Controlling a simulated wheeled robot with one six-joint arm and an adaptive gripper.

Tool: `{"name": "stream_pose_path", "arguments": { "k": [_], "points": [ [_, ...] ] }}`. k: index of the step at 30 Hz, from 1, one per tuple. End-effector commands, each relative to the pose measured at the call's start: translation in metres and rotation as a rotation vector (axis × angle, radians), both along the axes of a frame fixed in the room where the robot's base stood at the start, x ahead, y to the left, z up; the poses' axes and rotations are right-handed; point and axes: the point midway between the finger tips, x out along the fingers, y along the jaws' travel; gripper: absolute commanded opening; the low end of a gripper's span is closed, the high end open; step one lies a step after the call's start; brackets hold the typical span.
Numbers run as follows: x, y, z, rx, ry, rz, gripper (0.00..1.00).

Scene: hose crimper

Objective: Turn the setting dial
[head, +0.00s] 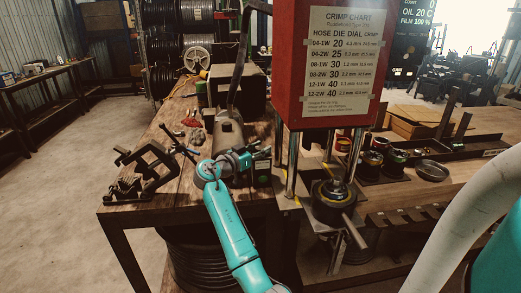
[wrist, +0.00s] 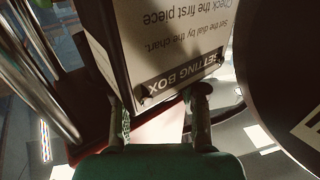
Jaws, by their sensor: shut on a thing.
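In the wrist view a box with a white printed face, the setting box (wrist: 165,45), fills the top middle. Its upside-down text reads "SETTING BOX", "Set the dial by the chart", "Check the first piece". My gripper (wrist: 160,104) has its two fingers spread at the edge of this face. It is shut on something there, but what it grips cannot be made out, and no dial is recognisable. In the head view my gripper (head: 256,155) is left of the red press, above the wooden bench. The crimp chart (head: 342,62) on the press lists dial values 20 to 40.
The red press (head: 288,75) stands on metal posts (head: 293,162) close right of my gripper. A grey cylindrical part (head: 228,130) stands just behind it, and a black clamp-like fixture (head: 148,168) sits to the left. Tins (head: 397,160) stand on the right bench.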

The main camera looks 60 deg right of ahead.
Motion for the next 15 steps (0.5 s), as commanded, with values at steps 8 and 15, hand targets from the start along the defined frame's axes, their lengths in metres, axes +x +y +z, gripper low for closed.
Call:
{"name": "stream_pose_path", "arguments": {
  "k": [8,15],
  "points": [
    [-0.0001,-0.0001,0.0001,0.0,0.0,0.002,0.67],
    [-0.0001,0.0,0.0,0.0,0.0,0.002,0.68]
  ]
}}
